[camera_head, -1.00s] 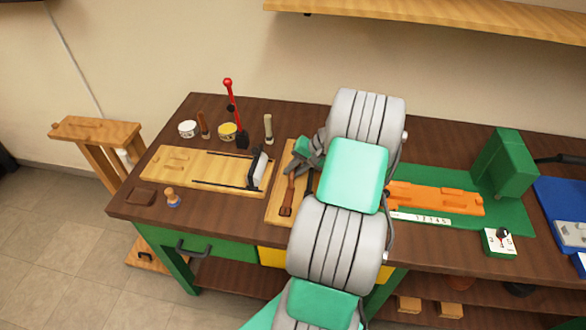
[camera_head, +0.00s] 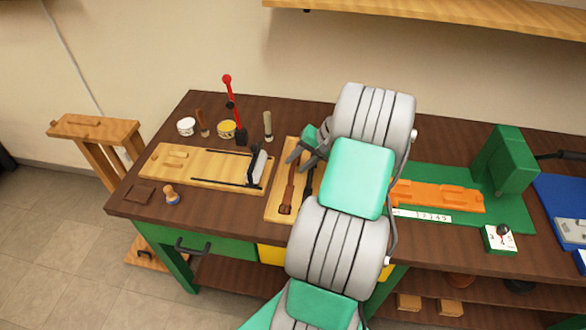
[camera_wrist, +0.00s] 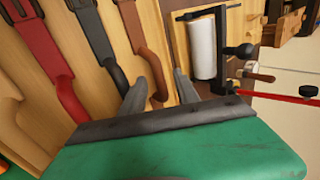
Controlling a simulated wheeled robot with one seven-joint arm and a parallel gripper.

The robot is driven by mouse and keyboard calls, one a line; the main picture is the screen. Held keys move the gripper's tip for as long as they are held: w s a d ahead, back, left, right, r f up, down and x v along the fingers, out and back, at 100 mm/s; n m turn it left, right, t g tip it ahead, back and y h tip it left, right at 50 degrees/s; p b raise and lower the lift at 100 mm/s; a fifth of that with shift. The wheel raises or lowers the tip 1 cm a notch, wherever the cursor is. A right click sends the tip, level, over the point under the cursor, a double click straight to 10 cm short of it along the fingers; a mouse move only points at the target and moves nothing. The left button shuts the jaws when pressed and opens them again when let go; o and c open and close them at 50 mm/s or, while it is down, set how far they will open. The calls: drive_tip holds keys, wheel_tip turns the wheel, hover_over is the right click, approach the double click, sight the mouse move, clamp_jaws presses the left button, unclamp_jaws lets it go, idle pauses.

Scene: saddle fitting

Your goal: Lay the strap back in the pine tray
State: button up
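The pine tray (camera_head: 274,200) lies on the bench, partly hidden by my arm. A brown strap (camera_head: 287,196) lies lengthwise in it. In the wrist view the brown strap (camera_wrist: 139,37) is rightmost, beside a black strap (camera_wrist: 92,35) and a red strap (camera_wrist: 45,55). My gripper (camera_head: 297,158) is over the far part of the tray. In the wrist view my gripper (camera_wrist: 160,88) has its fingers apart, with the brown strap's curved end showing between them. No grip on the strap shows; the exact height above it is unclear.
A wooden board (camera_head: 205,168) with a clamp and white roller (camera_head: 258,165) stands close left of the tray. A red-handled tool (camera_head: 232,105) and a wooden-handled tool (camera_head: 268,125) stand behind. An orange block (camera_head: 437,196) on a green mat lies right.

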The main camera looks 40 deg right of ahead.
drive_tip(key=v, duration=0.8)
drive_tip(key=shift+d+r, duration=0.1)
drive_tip(key=shift+r, duration=0.1)
drive_tip(key=w+a+r+n+g+h, duration=0.1)
drive_tip(key=w+a+r+n, duration=0.2)
drive_tip(key=a, duration=0.8)
drive_tip(key=w+a+r+n+g+h, duration=0.1)
drive_tip(key=w+a+r+n, duration=0.15)
drive_tip(key=a, duration=0.85)
drive_tip(key=s+a+n+h, duration=0.2)
drive_tip(key=s+a+n, duration=0.3)
drive_tip(key=s+a, duration=0.5)
drive_tip(key=a, duration=0.3)
drive_tip(key=shift+s+r+t, duration=0.2)
drive_tip(key=shift+r+t, duration=0.1)
drive_tip(key=shift+r, duration=0.05)
